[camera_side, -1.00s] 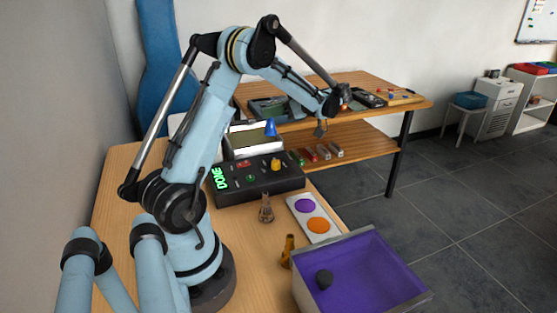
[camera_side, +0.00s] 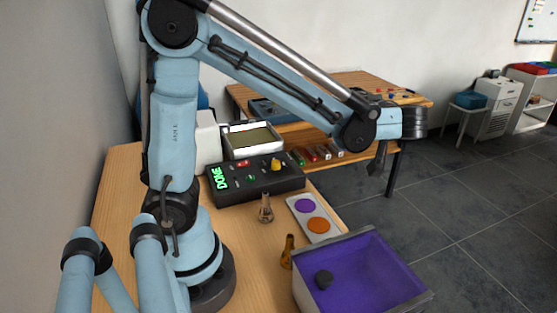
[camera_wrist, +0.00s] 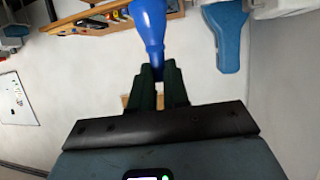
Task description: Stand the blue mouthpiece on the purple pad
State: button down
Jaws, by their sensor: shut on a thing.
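The blue mouthpiece (camera_wrist: 150,30) is between the two dark fingers of my gripper (camera_wrist: 160,72) in the wrist view. The fingers are shut on its narrow end, and its wide end points to the top of the picture. In the side view the black end of my wrist (camera_side: 413,122) is high at the right, over the floor beyond the table. The round purple pad (camera_side: 305,206) lies bare on a white plate (camera_side: 296,219) on the wooden table, below and left of my wrist.
An orange pad (camera_side: 318,225) shares the plate. A glass flask (camera_side: 265,208) and a brown bottle (camera_side: 288,251) stand just left of it. A purple-lined bin (camera_side: 375,270) holding a dark piece is in front. A black console (camera_side: 255,182) is behind.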

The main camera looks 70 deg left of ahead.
jog(key=s+d+m+t+h, duration=0.1)
jog(key=d+m+t+h, duration=0.1)
jog(key=d+m+t, duration=0.6)
jog(key=s+a+f+n+g+h, duration=0.1)
jog(key=s+a+n+g, duration=0.2)
jog(key=a+n+g, duration=0.6)
jog(key=s+a+f+n+g, duration=0.2)
jog(key=a+n+g, duration=0.7)
jog(key=a, duration=1)
jog(key=shift+s+f+n+g+h, duration=0.25)
jog(key=shift+s+n+g+h, duration=0.15)
jog(key=shift+s+g, duration=0.25)
jog(key=shift+s+a+f, duration=0.85)
jog(key=shift+a+f, duration=0.9)
jog(key=shift+s+a+f, duration=0.85)
jog(key=shift+a+f, duration=0.85)
jog(key=shift+f, duration=0.1)
jog(key=shift+s+a+f, duration=0.85)
jog(key=shift+a+f, duration=0.9)
jog(key=shift+f, duration=0.2)
jog(key=c, duration=1.1)
grip_release()
